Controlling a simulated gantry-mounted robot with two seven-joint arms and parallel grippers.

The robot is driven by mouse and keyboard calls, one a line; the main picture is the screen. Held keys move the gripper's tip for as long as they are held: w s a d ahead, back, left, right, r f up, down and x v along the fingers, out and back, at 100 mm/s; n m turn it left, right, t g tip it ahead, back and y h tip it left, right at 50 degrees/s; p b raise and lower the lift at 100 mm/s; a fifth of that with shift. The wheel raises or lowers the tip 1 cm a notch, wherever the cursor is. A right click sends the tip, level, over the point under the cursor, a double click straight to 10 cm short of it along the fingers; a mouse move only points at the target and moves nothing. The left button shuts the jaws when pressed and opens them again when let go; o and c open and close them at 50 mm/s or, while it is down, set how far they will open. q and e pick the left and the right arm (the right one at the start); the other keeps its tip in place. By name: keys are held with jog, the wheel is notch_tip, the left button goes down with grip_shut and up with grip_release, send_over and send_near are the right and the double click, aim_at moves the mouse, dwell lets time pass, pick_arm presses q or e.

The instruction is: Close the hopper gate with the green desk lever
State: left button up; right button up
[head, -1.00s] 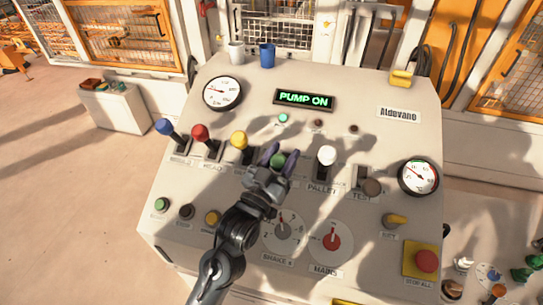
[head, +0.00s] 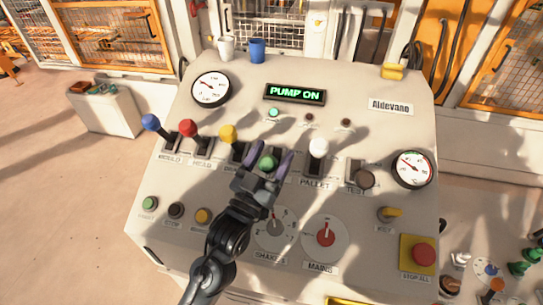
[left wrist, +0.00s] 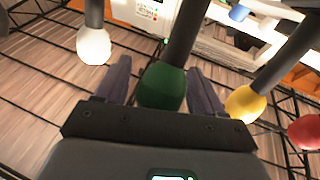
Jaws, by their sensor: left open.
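The green desk lever's round knob (head: 267,163) stands in the row of levers on the sloped white desk, between the yellow and white ones. My left gripper (head: 270,155) is open around it, one finger on each side. In the left wrist view the green knob (left wrist: 162,87) and its dark shaft lie between the two fingers (left wrist: 160,85), with gaps visible on both sides. The lever's label and part of its slot are hidden by my gripper. The hopper gate cannot be made out. My right gripper is not in view.
The yellow lever (head: 228,133) is close left of the green one, the white lever (head: 318,148) close right. Red (head: 188,128) and blue (head: 151,122) levers stand farther left. Shake (head: 275,227) and mains (head: 326,237) dials lie below. The display (head: 295,94) reads PUMP ON.

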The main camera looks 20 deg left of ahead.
pick_arm(q)
jog(key=b+v, duration=0.2)
jog(key=v, duration=0.8)
jog(key=shift+s, duration=0.4)
jog(key=shift+f, duration=0.15)
dwell(0.6)
